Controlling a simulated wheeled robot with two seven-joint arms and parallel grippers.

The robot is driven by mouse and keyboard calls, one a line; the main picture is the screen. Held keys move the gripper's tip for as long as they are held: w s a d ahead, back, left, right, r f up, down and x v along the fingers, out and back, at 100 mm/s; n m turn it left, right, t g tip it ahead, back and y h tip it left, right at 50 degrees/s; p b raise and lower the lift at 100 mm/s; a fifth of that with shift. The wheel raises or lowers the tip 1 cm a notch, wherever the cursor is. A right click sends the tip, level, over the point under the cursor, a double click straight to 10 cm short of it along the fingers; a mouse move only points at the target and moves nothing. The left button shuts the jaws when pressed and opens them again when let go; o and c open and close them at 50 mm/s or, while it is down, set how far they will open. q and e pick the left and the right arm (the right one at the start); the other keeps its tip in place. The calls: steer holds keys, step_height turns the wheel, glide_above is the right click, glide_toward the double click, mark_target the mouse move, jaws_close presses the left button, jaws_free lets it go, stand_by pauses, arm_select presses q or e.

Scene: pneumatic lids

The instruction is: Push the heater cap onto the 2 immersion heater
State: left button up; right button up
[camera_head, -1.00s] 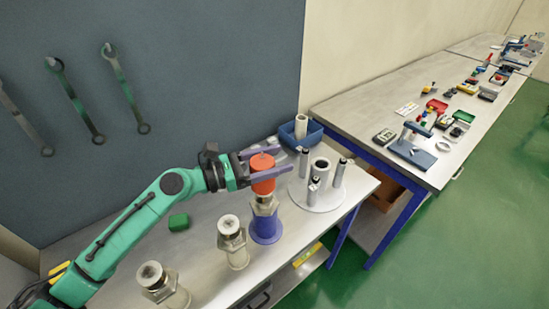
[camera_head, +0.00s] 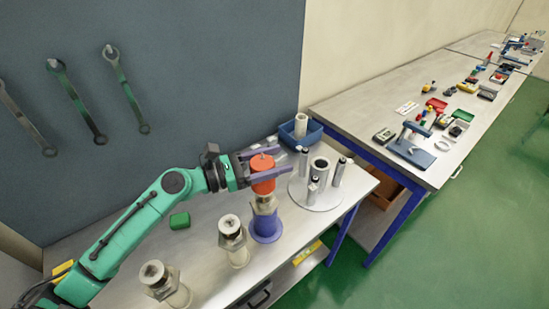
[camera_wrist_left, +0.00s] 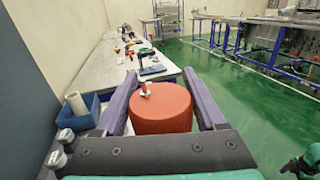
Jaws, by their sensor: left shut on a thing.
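The heater cap (camera_head: 262,184) is a red-orange cylinder with a small metal stub on top. My left gripper (camera_head: 270,164) is shut on it, with a purple finger on each side; the wrist view shows the cap (camera_wrist_left: 161,112) between the fingers. The cap is right above the metal top of the immersion heater with the blue base (camera_head: 266,226). I cannot tell whether they touch. Two more heaters stand uncapped toward the near left: a beige one (camera_head: 233,241) and another beige one (camera_head: 164,284). No number is readable on them.
A round plate (camera_head: 318,200) with several upright grey cylinders is just right of the cap. A blue bin (camera_head: 300,134) with a white roll is behind. A green block (camera_head: 179,220) lies on the bench. Wrenches (camera_head: 125,90) hang on the wall panel.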

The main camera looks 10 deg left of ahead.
arm_select(q)
steer(key=shift+f+b, duration=2.15)
steer(key=shift+f, duration=1.05)
steer(key=shift+s+f, duration=0.1)
